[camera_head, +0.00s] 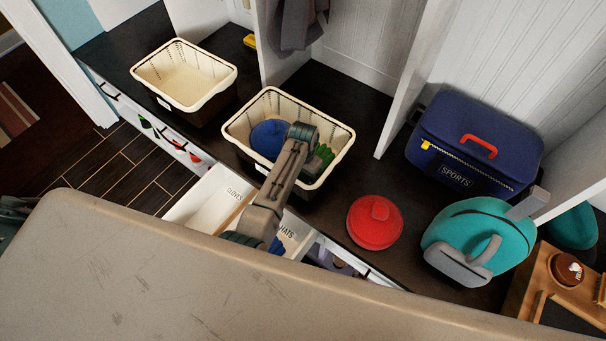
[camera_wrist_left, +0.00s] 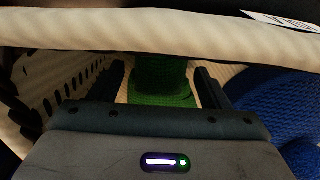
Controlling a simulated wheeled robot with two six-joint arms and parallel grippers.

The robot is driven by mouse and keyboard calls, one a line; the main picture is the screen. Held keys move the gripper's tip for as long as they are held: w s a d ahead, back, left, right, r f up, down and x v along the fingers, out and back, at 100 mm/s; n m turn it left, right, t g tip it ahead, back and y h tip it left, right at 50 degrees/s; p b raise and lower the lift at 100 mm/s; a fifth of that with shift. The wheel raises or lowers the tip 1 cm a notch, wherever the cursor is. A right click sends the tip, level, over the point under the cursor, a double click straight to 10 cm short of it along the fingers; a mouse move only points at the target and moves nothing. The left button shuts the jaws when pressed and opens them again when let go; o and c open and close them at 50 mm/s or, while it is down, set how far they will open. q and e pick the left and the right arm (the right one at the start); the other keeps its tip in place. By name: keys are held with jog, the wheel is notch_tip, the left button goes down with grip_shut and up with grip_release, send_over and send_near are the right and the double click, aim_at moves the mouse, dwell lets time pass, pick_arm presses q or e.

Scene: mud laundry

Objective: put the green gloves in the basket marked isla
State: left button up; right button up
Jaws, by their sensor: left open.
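The green gloves (camera_head: 323,157) lie inside the middle cream basket (camera_head: 338,128), beside a blue knitted item (camera_head: 268,137). My left gripper (camera_head: 300,135) reaches down into this basket, and its arm hides part of the inside. In the left wrist view the open fingers (camera_wrist_left: 162,82) stand on either side of green glove fabric (camera_wrist_left: 160,75); I cannot tell if they touch it. The blue item (camera_wrist_left: 275,95) is to the right there. The basket's rim (camera_wrist_left: 130,30) crosses the top, with a white label (camera_wrist_left: 285,20) only partly visible. My right gripper is not in view.
Another cream basket (camera_head: 185,75) at left looks empty. Open drawers marked GLOVES (camera_head: 205,200) and HATS (camera_head: 295,235) are below the bench. A red round item (camera_head: 375,222), a navy SPORTS bag (camera_head: 475,150) and a teal bag (camera_head: 480,240) stand right. A divider (camera_head: 415,75) rises behind.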

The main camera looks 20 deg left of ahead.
pick_arm(q)
notch_tip(320, 180, up, 11)
jog(key=shift+f, duration=0.15)
jog(key=shift+p, duration=0.3)
dwell(0.3)
